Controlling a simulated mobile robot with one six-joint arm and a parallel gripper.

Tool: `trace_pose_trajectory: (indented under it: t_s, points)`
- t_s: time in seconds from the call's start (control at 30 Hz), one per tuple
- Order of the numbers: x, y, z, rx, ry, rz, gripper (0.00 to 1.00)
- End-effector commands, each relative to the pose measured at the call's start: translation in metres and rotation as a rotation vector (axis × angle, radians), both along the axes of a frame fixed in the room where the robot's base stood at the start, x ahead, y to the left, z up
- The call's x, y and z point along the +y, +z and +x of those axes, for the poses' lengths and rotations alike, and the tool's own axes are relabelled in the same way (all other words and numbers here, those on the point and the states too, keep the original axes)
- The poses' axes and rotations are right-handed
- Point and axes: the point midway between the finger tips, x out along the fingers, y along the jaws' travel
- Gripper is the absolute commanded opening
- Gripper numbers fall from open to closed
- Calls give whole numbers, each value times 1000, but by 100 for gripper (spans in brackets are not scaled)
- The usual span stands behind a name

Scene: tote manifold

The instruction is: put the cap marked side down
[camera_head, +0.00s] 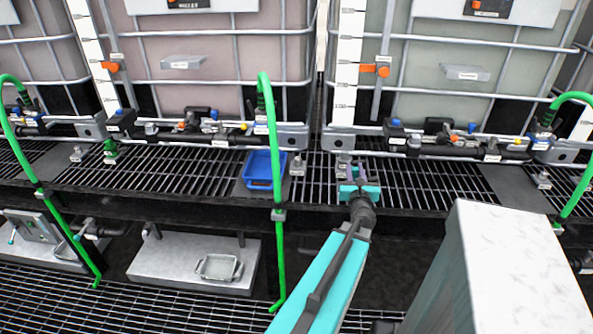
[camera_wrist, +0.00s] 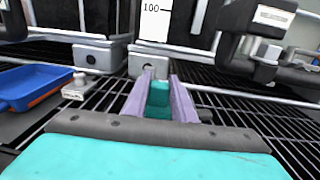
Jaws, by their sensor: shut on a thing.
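My gripper (camera_head: 354,168) is over the black grating shelf, in front of the tank with the white level scale. In the wrist view its two lilac fingers (camera_wrist: 160,78) are shut on a teal-green piece (camera_wrist: 158,97), which looks like the cap. Only part of this piece shows between the fingers. I cannot make out a mark on it or tell which side faces down.
A blue tray (camera_head: 259,170) sits on the shelf left of my gripper, with a small grey block (camera_head: 298,165) beside it. Green pipes (camera_head: 278,240) stand in front. Valves and hoses (camera_head: 440,146) line the tank bases. Bare grating (camera_head: 420,180) lies right of my gripper.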

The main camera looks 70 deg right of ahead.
Motion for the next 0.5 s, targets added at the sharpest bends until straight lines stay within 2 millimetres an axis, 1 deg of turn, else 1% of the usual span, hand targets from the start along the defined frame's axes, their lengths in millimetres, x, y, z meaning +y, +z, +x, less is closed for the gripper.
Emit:
trace_pose_trajectory:
  t_s: [0.17,0.2,0.27,0.3,0.37,0.4,0.47,0.5]
  points:
    - [4,6,54,1,95,-1,0]
    - [7,7,70,0,123,-1,0]
    - [10,9,95,0,167,-1,0]
    - [14,11,111,1,198,-1,0]
    - [19,13,136,0,245,-1,0]
    - [23,15,153,1,276,-1,0]
    - [30,17,178,0,323,-2,0]
    - [35,18,194,1,354,-1,0]
